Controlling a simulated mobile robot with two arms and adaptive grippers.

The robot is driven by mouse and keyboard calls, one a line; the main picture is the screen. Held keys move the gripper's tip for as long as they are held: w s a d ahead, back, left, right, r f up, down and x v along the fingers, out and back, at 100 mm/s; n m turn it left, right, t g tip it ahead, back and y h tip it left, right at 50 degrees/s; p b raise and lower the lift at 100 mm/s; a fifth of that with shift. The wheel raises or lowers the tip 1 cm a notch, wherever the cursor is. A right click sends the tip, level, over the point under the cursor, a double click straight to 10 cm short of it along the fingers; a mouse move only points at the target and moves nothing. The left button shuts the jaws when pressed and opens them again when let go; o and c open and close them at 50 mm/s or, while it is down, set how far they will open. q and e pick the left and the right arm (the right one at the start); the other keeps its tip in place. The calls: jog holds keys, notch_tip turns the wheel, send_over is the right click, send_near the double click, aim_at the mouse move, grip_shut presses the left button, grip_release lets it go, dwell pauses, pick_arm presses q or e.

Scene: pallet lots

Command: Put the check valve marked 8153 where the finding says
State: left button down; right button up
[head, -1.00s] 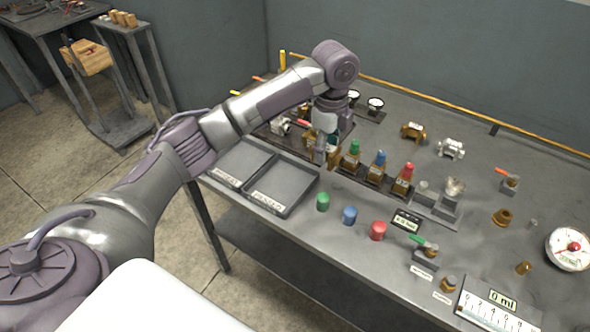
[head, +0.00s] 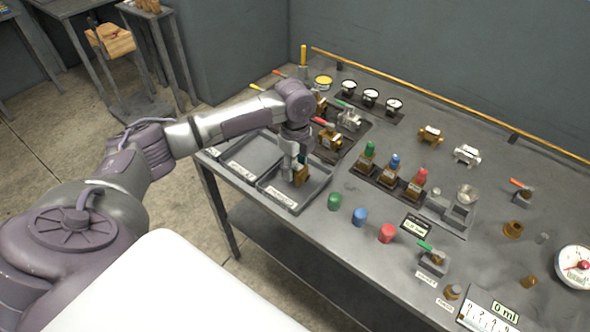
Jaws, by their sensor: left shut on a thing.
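My left gripper (head: 294,166) points down over the right grey tray (head: 322,189) and is shut on a small brass valve (head: 301,176). The valve is low in the tray; I cannot tell whether it touches the tray floor. Its marking is not legible. The left grey tray (head: 222,153) beside it looks empty where visible. Both trays carry white labels on their front walls, too small to read. On a dark mat behind are a brass valve with a red handle (head: 329,139) and a steel valve with a green handle (head: 350,120). My right gripper is not in view.
Green (head: 335,201), blue (head: 360,216) and red (head: 387,233) caps stand along the bench's front edge. Behind them are bottles with coloured tops (head: 393,176). Gauges (head: 371,97) stand at the back. A brass fitting (head: 430,134) lies farther right.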

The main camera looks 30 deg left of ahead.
aim_at(295, 165)
pick_arm(q)
notch_tip(295, 165, down, 2)
jog(key=shift+f, duration=0.1)
jog(key=shift+w+f, duration=0.1)
jog(key=shift+f, duration=0.05)
jog(key=shift+c, duration=2.4)
grip_release()
jog(key=shift+f, duration=0.1)
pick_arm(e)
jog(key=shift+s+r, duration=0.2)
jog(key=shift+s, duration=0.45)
pick_arm(q)
jog(key=shift+r, duration=0.3)
notch_tip(295, 165, up, 12)
jog(key=shift+f+b, duration=0.15)
jog(key=shift+b, duration=0.35)
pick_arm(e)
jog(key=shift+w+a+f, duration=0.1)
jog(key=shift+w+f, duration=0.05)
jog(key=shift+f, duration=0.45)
